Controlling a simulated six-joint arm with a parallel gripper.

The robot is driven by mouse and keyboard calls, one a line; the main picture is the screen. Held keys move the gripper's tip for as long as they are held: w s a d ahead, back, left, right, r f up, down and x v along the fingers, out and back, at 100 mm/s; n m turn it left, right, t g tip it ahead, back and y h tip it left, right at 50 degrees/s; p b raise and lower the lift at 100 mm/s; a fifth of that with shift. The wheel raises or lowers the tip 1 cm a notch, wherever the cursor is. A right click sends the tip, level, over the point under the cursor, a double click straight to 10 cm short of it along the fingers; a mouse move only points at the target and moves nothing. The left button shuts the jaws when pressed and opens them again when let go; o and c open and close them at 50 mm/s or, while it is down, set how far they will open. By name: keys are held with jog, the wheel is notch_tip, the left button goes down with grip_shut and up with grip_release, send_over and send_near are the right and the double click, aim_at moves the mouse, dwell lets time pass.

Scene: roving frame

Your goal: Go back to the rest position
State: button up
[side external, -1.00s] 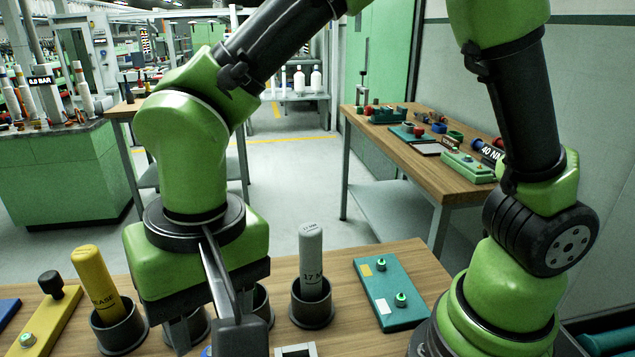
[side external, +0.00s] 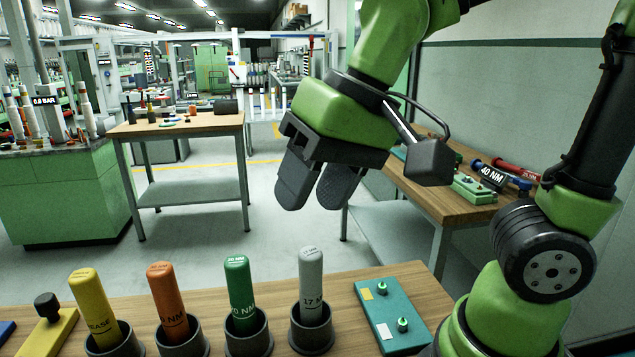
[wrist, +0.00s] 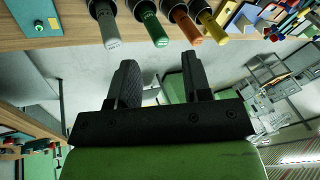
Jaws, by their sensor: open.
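My gripper (side external: 312,190) is raised in the air above and behind the near workbench, clear of everything on it. Its two dark fingers are apart with nothing between them, and in the wrist view the open fingers (wrist: 160,88) show against the grey floor. On the bench, a yellow tool (side external: 93,300), an orange tool (side external: 167,300), a green tool (side external: 239,285) and a grey tool (side external: 312,280) each stand in a dark round holder. In the wrist view their ends show beyond the fingertips at the top.
A teal block (side external: 392,318) with two green knobs lies on the bench right of the grey tool. A yellow block (side external: 48,330) with a black knob is at the left. A second wooden table (side external: 440,205) with parts stands behind. The floor between is open.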

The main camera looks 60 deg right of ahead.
jog(key=shift+s+d+r, duration=0.1)
jog(key=shift+s+d, duration=0.05)
jog(key=shift+d, duration=0.05)
jog(key=s+d+r+t, duration=0.1)
jog(key=s+d+t, duration=0.2)
jog(key=s+d, duration=0.2)
jog(key=shift+s+r+h, duration=0.15)
jog(key=shift+s+h, duration=0.05)
jog(key=shift+h, duration=0.1)
dwell(0.9)
